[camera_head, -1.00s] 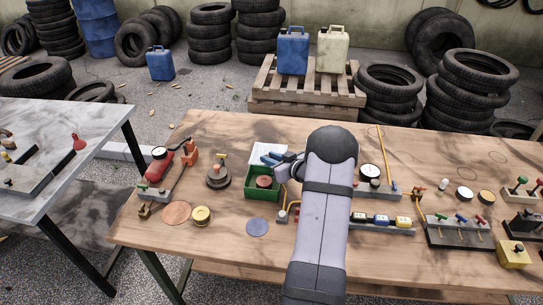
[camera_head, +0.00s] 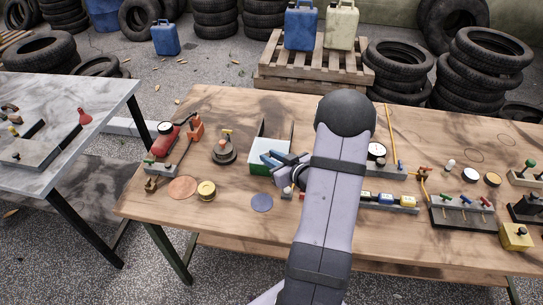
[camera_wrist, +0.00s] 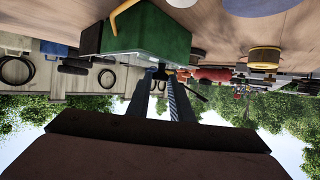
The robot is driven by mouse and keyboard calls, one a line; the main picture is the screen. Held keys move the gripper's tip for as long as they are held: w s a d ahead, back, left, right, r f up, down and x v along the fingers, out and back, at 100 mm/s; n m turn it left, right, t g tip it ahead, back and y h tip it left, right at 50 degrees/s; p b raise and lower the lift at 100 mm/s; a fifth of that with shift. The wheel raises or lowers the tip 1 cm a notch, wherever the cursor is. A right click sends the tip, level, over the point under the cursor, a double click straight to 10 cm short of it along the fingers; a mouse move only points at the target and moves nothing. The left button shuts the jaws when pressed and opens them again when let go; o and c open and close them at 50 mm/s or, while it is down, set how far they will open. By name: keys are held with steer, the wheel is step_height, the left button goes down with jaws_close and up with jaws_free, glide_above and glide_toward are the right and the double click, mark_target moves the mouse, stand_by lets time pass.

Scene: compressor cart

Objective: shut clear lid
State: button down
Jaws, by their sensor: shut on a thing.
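The green box (camera_head: 262,172) stands on the wooden bench, left of my arm. Its clear lid (camera_head: 258,151) shows as a pale, glossy panel over the box, with its exact angle hard to read. My gripper (camera_head: 268,159) is at the lid and looks shut on its edge; my fingers and arm cover part of the contact. In the wrist view the green box (camera_wrist: 150,32) fills the upper part, close to my fingertips (camera_wrist: 160,72). The inside of the box is hidden in the head view.
A dark round fitting (camera_head: 224,152) stands left of the box. A blue disc (camera_head: 262,203), a copper disc (camera_head: 183,188) and a brass roll (camera_head: 206,190) lie near the front. A valve block (camera_head: 462,213) stands to the right. Bare bench lies behind the box.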

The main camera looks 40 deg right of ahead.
steer(key=c, duration=1.6)
jaws_free()
steer(key=shift+s+a+f, duration=0.15)
steer(key=shift+a, duration=0.05)
steer(key=shift+d, duration=0.1)
steer(key=b+v, duration=0.1)
steer(key=v, duration=0.6)
steer(key=shift+s+r, duration=0.15)
steer(key=shift+r, duration=0.1)
